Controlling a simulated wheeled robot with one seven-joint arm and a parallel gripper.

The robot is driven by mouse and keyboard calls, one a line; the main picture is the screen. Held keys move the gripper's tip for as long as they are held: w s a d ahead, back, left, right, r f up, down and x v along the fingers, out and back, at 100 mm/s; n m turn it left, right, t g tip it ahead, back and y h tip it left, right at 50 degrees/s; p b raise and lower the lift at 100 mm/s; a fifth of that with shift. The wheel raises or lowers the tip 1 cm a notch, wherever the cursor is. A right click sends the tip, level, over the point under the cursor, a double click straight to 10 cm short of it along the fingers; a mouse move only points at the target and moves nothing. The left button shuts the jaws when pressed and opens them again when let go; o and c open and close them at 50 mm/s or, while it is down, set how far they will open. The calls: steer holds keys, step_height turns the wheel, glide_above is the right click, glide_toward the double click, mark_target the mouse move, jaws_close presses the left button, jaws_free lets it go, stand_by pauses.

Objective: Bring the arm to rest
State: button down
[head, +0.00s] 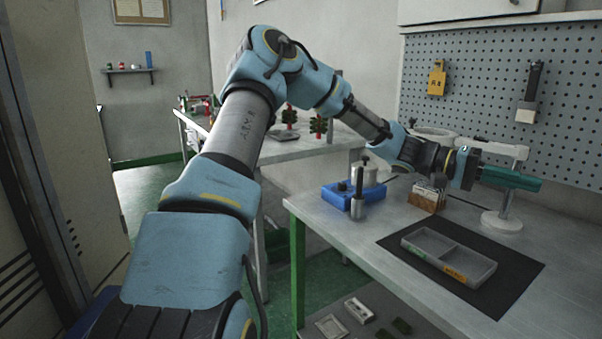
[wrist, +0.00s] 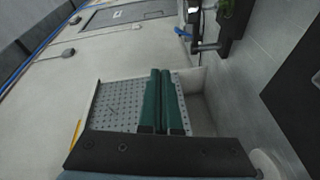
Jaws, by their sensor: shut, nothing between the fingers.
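My arm (head: 240,130) reaches up from the lower left, bends at a high elbow and comes down to the right over the workbench. My gripper (head: 540,185) is at its end, pointing right, with long green fingers pressed together and nothing between them. In the wrist view the two green fingers of my gripper (wrist: 160,72) lie side by side, shut and empty. The gripper is in the air above the bench, in front of the pegboard.
A grey two-compartment tray (head: 450,254) lies on a black mat (head: 515,276). The pegboard (head: 510,95) rises behind.

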steer(key=w+a+f+n+t+y, duration=0.1)
steer(key=a+f+t+y, duration=0.1)
steer(key=a+f, duration=0.3)
steer(key=w+a+f+n+t+y, duration=0.1)
steer(key=a+f+t+y, duration=0.1)
steer(key=a+f, duration=0.3)
steer(key=a+f+n+t+y, duration=0.1)
steer(key=a+f+t+y, duration=0.2)
steer(key=a, duration=0.6)
steer(key=shift+w+a+f+n+y, duration=0.15)
steer(key=shift+w+a+f+n, duration=0.05)
steer(key=shift+f, duration=0.35)
steer(key=shift+w+a+f+n+y, duration=0.15)
steer(key=shift+w+a+f+n, duration=0.05)
steer(key=shift+f, duration=0.3)
steer(key=a+r+n+t+y, duration=0.2)
steer(key=a+n+t+y, duration=0.4)
steer(key=a, duration=2.2)
step_height(320, 180, down, 12)
steer(key=s+b, duration=0.1)
steer(key=b, duration=1)
step_height(320, 180, up, 16)
steer(key=p, duration=1.6)
steer(key=shift+a+r+p, duration=0.15)
steer(key=shift+r+p, duration=0.1)
steer(key=shift+p, duration=0.05)
